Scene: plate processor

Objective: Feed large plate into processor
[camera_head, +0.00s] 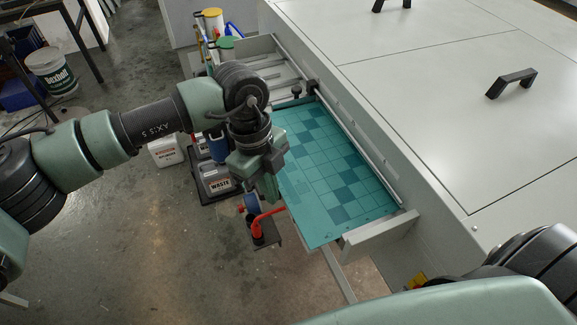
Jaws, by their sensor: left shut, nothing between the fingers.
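The large plate (335,180) is a flat teal sheet with a pattern of lighter and darker squares. It lies on the feed tray at the side of the processor (440,100), a big pale cabinet, along a metal bar at its entry side. My left gripper (272,190) is shut and empty, pointing down at the plate's left edge. I cannot tell whether it touches the plate. My right arm shows at the lower right, but its gripper is out of view.
The processor lid has black handles (511,83). A tray end bracket (377,236) sits at the plate's near end. Below left stand a red clamp-like part (258,226), waste containers (217,182) and a white jug (165,151). A white bucket (51,70) stands far left. Open floor lies at lower left.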

